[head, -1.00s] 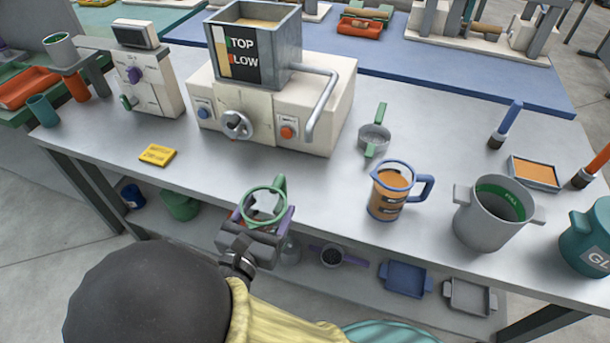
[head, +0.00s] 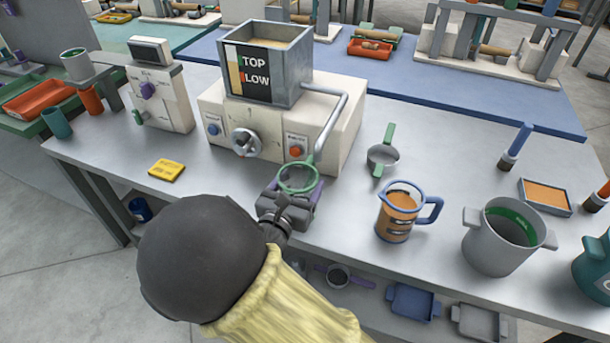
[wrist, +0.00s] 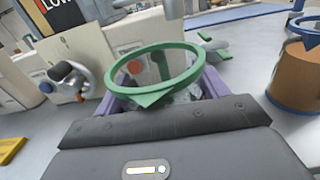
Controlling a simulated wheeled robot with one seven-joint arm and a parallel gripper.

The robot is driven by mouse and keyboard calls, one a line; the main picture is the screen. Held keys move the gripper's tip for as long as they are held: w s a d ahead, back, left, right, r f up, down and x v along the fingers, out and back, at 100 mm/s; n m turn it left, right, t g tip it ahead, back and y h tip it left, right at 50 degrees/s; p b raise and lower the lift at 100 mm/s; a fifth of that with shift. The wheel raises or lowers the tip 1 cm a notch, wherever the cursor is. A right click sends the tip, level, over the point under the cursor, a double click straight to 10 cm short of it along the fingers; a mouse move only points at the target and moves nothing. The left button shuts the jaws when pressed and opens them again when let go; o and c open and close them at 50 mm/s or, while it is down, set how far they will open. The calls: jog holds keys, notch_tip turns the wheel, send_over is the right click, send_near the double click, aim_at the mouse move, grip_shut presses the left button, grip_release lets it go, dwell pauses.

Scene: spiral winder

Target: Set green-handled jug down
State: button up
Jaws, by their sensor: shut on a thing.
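The green-handled jug (head: 297,178) is clear with a green rim. My gripper (head: 290,193) is shut on it and holds it by the front edge of the grey table (head: 345,205), in front of the cream machine (head: 335,135). In the wrist view the jug's green rim (wrist: 155,75) faces up with its spout toward me, and the purple fingers of my gripper (wrist: 165,92) lie on both sides of it. The jug's base is hidden, so I cannot tell whether it touches the table.
A blue-handled jug of orange liquid (head: 397,212) stands to the right, with a grey pot (head: 497,240) beyond it. A green-handled sieve or cup (head: 383,158) lies behind. A yellow block (head: 166,170) is at the left.

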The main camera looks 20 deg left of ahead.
aim_at(304, 177)
jog(key=w, duration=0.3)
jog(key=shift+w+d, duration=0.1)
jog(key=shift+w, duration=0.15)
jog(key=shift+w+f, duration=0.45)
jog(key=shift+f, duration=0.25)
jog(key=shift+f+b, duration=0.25)
jog(key=shift+b, duration=0.05)
jog(key=o, duration=1)
jog(key=shift+r, duration=0.1)
jog(key=shift+s, duration=0.1)
jog(key=shift+r, duration=0.15)
jog(key=s+a, duration=0.1)
jog(key=s, duration=1.1)
jog(key=shift+p, duration=0.3)
